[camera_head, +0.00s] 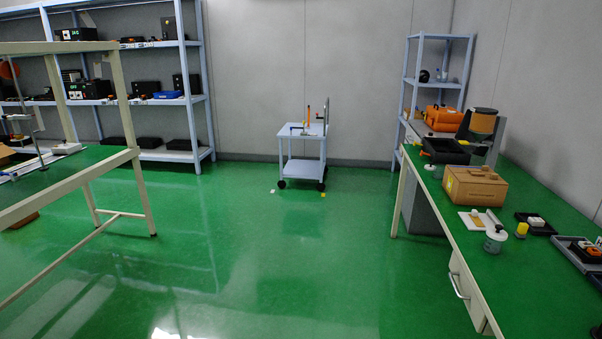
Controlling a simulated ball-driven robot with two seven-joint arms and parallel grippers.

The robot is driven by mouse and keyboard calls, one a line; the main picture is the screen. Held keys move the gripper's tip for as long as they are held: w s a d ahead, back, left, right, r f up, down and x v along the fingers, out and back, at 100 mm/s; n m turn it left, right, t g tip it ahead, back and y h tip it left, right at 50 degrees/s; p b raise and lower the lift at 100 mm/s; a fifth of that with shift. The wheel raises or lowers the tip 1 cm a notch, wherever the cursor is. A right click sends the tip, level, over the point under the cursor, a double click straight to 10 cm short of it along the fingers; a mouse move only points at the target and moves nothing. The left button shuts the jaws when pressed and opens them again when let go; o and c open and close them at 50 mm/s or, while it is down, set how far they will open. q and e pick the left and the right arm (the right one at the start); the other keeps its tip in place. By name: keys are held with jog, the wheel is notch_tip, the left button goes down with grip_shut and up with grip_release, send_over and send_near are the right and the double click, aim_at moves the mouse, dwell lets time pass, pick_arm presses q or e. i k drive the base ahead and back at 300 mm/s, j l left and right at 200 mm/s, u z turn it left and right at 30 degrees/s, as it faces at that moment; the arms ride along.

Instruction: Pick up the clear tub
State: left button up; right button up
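A small see-through tub (494,243) with a pale round lid stands upright near the front edge of the green-topped bench on the right. It is the only thing I can make out that looks like a clear tub, though it is small in the picture. A white tray or board (483,219) with a tan piece on it lies just behind it. A small yellow-topped container (522,230) stands to its right. Neither of my grippers is in view.
The green bench (545,285) also holds a cardboard box (474,186), a black bin (445,151) and dark trays (535,224). A trolley (302,156) stands by the back wall. A pale frame (142,190) stands at left. The middle floor is mostly clear.

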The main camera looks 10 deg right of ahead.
aim_at(438, 171)
jog(key=i+l+z, duration=0.1)
jog(key=i+z, duration=0.2)
jog(key=i, duration=0.55)
jog(key=i+j+z, duration=0.1)
jog(key=i+z, duration=0.2)
jog(key=i, duration=0.6)
jog(key=i+j+z, duration=0.15)
jog(key=i+z, duration=0.15)
jog(key=i, duration=0.8)
